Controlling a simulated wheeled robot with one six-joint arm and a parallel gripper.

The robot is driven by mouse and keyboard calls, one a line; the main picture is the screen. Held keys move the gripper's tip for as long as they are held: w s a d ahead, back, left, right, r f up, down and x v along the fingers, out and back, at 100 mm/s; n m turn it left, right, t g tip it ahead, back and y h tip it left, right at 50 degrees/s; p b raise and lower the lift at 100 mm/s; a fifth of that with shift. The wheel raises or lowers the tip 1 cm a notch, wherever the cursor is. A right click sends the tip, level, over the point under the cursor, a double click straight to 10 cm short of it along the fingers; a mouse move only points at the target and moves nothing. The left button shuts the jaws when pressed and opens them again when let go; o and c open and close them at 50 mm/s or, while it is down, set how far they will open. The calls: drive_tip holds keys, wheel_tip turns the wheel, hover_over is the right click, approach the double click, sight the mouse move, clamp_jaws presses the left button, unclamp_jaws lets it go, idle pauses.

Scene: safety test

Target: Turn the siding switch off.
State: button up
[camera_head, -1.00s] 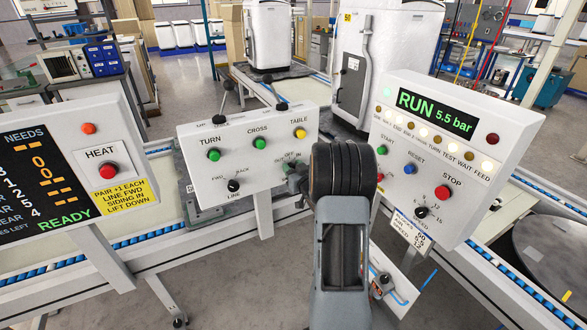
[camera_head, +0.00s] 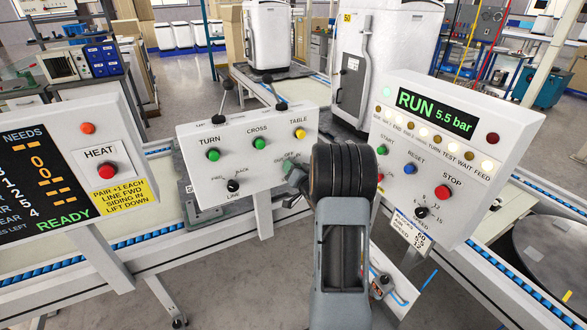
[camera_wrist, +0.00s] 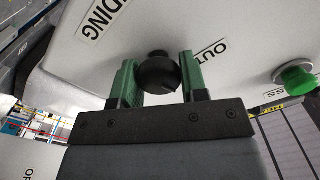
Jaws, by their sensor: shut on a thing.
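The siding switch is a round black knob (camera_wrist: 157,72) on a pale panel. In the wrist view the partly cut label "DING" is beside it and an "OUT" label is to its right. My gripper (camera_wrist: 156,80) has its two green jaws closed on opposite sides of the knob. In the head view my gripper (camera_head: 296,177) is at the lower right of the white control box (camera_head: 245,172), below the "OFF" label. My arm hides the knob there. I cannot tell which way the knob points.
On the same box are a green TURN button (camera_head: 213,155), a green CROSS button (camera_head: 258,143), a yellow TABLE button (camera_head: 300,134) and a black LINE knob (camera_head: 233,186). The RUN panel (camera_head: 455,150) stands close on the right, with a red STOP button (camera_head: 442,193).

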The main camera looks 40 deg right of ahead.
drive_tip(key=shift+m, duration=1.2)
drive_tip(key=o, duration=0.9)
drive_tip(key=s+a, duration=0.1)
drive_tip(key=s, duration=1.2)
drive_tip(key=shift+s+a, duration=0.4)
